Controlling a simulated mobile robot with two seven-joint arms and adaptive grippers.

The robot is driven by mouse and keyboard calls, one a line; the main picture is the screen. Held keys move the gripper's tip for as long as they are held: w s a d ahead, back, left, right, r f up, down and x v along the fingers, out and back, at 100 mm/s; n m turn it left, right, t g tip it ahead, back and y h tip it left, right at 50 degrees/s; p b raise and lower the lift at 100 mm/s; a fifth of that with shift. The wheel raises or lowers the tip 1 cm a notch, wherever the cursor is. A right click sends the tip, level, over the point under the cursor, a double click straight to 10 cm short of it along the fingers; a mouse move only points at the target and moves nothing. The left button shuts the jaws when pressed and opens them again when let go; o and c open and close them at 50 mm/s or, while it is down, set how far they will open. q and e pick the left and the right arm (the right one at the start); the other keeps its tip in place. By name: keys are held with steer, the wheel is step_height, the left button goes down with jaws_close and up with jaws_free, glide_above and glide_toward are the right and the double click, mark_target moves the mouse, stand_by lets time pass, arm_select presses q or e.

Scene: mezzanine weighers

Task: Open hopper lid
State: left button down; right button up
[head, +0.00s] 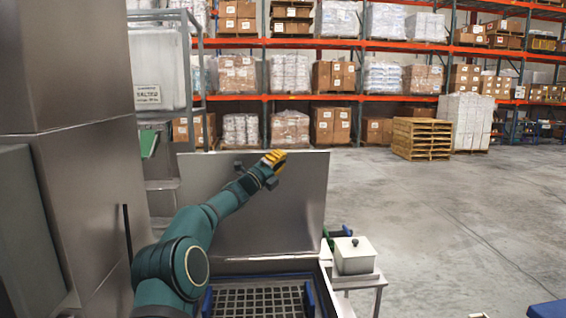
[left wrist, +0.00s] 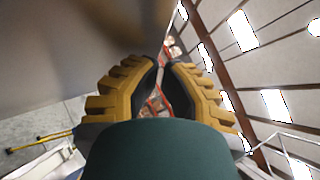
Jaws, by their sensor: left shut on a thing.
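The hopper lid (head: 300,212) is a flat grey metal panel standing raised, nearly upright, at the back of the hopper. Below it the hopper is open and its dark grate (head: 260,300) shows, with blue parts at both sides. My left gripper (head: 274,160), with yellow fingers, is at the lid's top edge and shut on the lid. In the left wrist view the fingers (left wrist: 165,75) are close together, and a grey surface, likely the lid (left wrist: 60,45), fills the upper left. The exact contact is hidden there. My right gripper is not in view.
Tall grey metal cabinets (head: 70,80) stand close on the left. A lidded pale box (head: 354,256) sits on a small stand right of the hopper. Pallet racks (head: 290,97) and stacked wooden pallets (head: 422,139) are far behind.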

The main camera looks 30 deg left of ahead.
arm_select(q)
steer(key=shift+s, duration=0.15)
stand_by(0.3)
steer(key=v, duration=1.2)
